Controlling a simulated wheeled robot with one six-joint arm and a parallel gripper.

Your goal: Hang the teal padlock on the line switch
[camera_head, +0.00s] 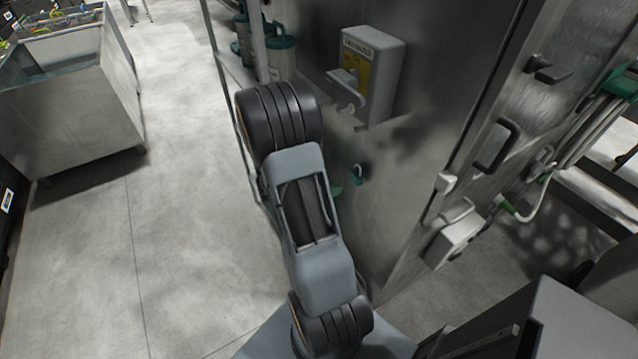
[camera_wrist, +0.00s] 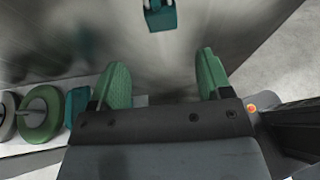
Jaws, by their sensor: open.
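The teal padlock (camera_head: 358,172) is small against the metal panel in the head view, below the switch box. In the wrist view the padlock (camera_wrist: 160,15) shows at the top edge, partly cut off, beyond the fingertips and apart from them. The line switch appears to be the grey box (camera_head: 385,75) with a yellow plate and a lever, fixed to the panel. My gripper (camera_wrist: 162,80) is open, with two green fingers and nothing between them. In the head view my arm hides most of the gripper; a bit of green shows beside the arm.
The metal panel (camera_head: 405,175) stands right of my arm. A pale box (camera_head: 455,238) and a dark handle (camera_head: 493,145) are farther right. Teal-lidded containers (camera_head: 281,58) stand behind. A metal tub (camera_head: 75,105) is at the left; the floor (camera_head: 185,230) between is clear.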

